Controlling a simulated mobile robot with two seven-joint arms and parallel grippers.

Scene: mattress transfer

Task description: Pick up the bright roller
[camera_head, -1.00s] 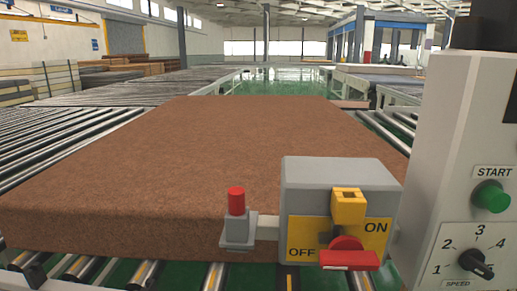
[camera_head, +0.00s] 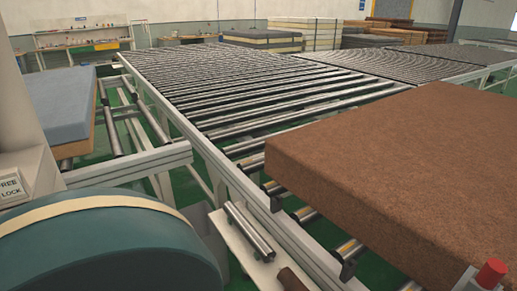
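A bright, shiny metal roller (camera_head: 249,231) lies on a narrow white shelf (camera_head: 238,253) in the lower middle of the head view. The shelf is beside the conveyor frame. A dull brown roller (camera_head: 291,280) lies nearer on the same shelf, partly cut off by the bottom edge. The two rollers are apart. Neither of my grippers shows in the view.
A brown mattress (camera_head: 400,165) lies on the conveyor rollers (camera_head: 265,90) at the right. A teal drum with a cream strap (camera_head: 100,212) fills the lower left. A blue-grey mattress (camera_head: 62,105) is at the left. A red button (camera_head: 491,272) is at the lower right.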

